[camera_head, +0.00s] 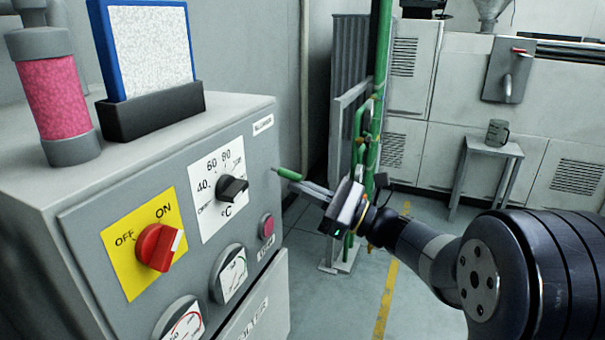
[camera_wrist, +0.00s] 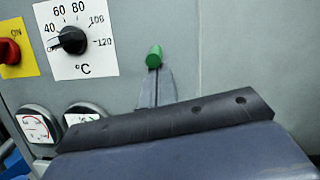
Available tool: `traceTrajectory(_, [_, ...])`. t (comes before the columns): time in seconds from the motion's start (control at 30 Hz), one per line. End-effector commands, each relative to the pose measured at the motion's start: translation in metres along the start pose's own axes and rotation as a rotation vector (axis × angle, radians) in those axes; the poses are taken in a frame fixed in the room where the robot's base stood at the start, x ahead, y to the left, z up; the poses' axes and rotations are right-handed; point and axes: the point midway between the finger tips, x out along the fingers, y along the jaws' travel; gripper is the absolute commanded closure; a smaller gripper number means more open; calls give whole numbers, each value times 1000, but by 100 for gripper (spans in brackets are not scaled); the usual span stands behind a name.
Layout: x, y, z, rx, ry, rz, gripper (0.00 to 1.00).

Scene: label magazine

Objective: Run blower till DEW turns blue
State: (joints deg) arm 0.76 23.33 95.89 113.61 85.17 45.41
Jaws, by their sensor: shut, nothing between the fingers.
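A grey machine cabinet (camera_head: 100,265) fills the left of the head view. A green push button (camera_head: 287,174) stands out from its right side; it also shows in the wrist view (camera_wrist: 154,57). My gripper (camera_head: 303,182) is shut and empty, its tips right at the green button; whether they touch it I cannot tell. A red round button (camera_head: 267,226) sits lower on the panel. A clear column of pink grains (camera_head: 53,97) stands on top of the cabinet. The small labels are too blurred to read, so I cannot pick out DEW.
The panel carries a red ON/OFF switch (camera_head: 156,247), a black temperature knob (camera_head: 232,188) and round gauges (camera_head: 231,274). A blue-framed white filter panel (camera_head: 148,50) stands on top. Green pipes (camera_head: 378,70) and a small table (camera_head: 491,147) stand behind; floor between is clear.

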Motion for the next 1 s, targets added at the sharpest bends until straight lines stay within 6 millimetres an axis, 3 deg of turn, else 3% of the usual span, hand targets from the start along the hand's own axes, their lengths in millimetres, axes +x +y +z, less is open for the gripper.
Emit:
traceTrajectory(0.03, [3,-3,13,0,32,5,100])
traceTrajectory(0.4, [3,-6,32,12,286,56,100])
traceTrajectory(1.0, [8,-10,48,29,597,116,100])
